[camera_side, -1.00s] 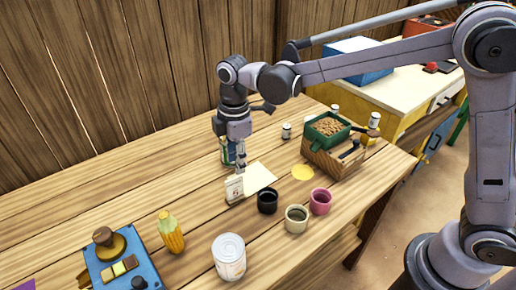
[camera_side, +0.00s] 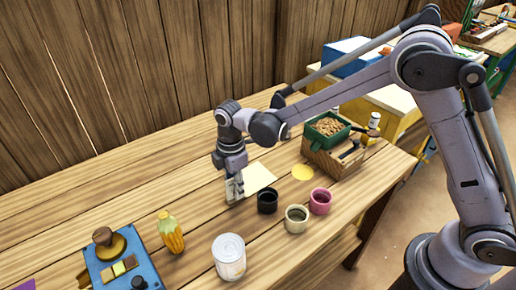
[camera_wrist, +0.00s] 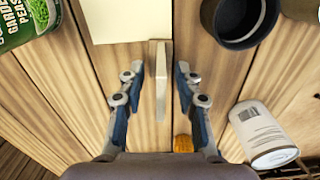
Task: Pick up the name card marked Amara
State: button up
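A small pale name card (camera_side: 233,190) stands upright on the wooden table and is mostly covered by my fingers in the side view. In the wrist view the card (camera_wrist: 161,82) is seen nearly edge-on from above, and the name on it cannot be read. My gripper (camera_wrist: 160,88) is open, with one finger on each side of the card and a visible gap to both. In the side view my gripper (camera_side: 234,186) is low, down around the card.
A cream sheet (camera_side: 259,176) lies behind the card. A black cup (camera_side: 267,201), a beige cup (camera_side: 297,219) and a pink cup (camera_side: 320,201) stand to the right. A white can (camera_side: 229,257) and a corn-shaped bottle (camera_side: 171,233) stand nearer the front. A green peas can (camera_wrist: 24,22) shows in the wrist view.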

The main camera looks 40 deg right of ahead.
jog(key=shift+f, duration=0.85)
grip_shut()
jog(key=shift+r, duration=0.15)
